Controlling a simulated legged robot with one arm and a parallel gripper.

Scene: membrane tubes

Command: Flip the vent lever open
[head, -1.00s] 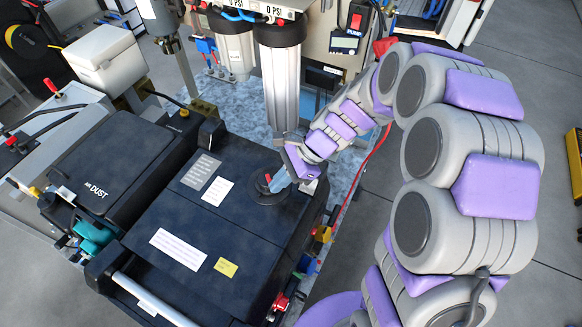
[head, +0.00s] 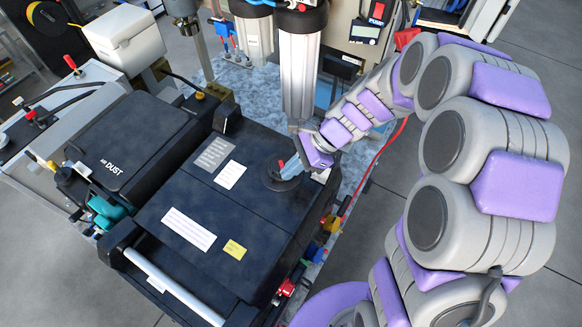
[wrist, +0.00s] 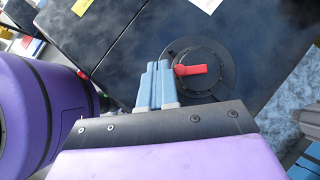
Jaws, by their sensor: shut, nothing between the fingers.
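The vent lever (wrist: 190,69) is a small red handle on a round black vent cap (wrist: 214,88), set in the dark top of the case. In the wrist view it lies across the cap, its left end close to my fingertips. In the head view the cap (head: 277,184) sits near the case's right edge, and the red lever is a tiny spot partly by my fingers. My gripper (wrist: 157,66) has light blue-grey fingers, shut together and empty. The fingers are just left of the lever in the wrist view; whether they touch it I cannot tell.
The black case (head: 195,200) carries paper labels and a yellow note (head: 235,249). Upright filter housings (head: 299,70) stand behind the cap. A red hose (head: 385,165) runs along the right side. The case top left of the cap is mostly clear.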

